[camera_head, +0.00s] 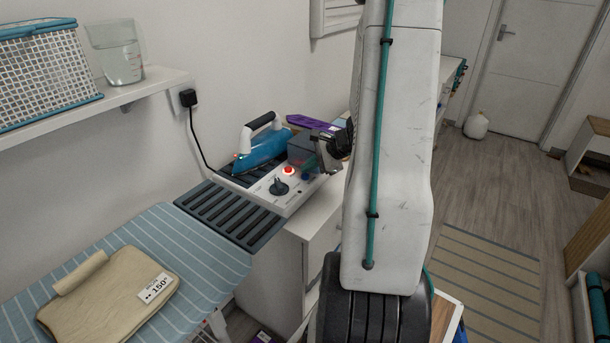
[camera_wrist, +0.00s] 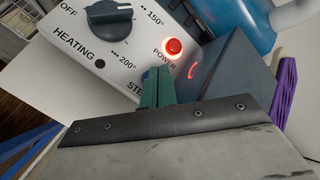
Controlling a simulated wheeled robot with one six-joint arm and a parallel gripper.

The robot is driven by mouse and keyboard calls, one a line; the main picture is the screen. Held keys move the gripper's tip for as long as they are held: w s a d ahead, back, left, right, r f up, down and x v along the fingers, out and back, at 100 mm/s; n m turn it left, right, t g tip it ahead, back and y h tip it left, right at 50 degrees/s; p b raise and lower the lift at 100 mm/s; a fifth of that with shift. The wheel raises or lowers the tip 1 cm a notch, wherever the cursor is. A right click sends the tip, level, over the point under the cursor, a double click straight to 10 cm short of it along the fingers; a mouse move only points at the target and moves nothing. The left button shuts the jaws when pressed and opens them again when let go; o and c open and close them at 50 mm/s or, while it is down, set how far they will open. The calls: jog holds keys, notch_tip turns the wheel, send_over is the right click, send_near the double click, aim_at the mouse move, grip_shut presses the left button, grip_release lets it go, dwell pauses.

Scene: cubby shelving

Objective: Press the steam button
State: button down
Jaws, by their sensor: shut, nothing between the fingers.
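The steam station (camera_head: 262,189) is a white unit with a black dial (camera_head: 279,187) and a lit red power button (camera_head: 288,170). In the wrist view its panel (camera_wrist: 130,55) shows the dial (camera_wrist: 108,13), the glowing power button (camera_wrist: 172,46) and a label beginning "STE", cut off by my gripper. In the head view a small blue spot beside the power button may be the button or a fingertip; I cannot tell. My gripper's green fingers (camera_wrist: 157,86) are together and empty, over the panel beside that label. Contact cannot be told.
A blue iron (camera_head: 263,147) rests on the station. A dark grey box (camera_wrist: 225,75) stands close beside my fingers, with a purple item (camera_wrist: 284,92) beyond it. The floor at right is mostly clear.

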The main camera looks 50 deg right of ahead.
aim_at(309, 176)
jog(key=shift+r, duration=2.85)
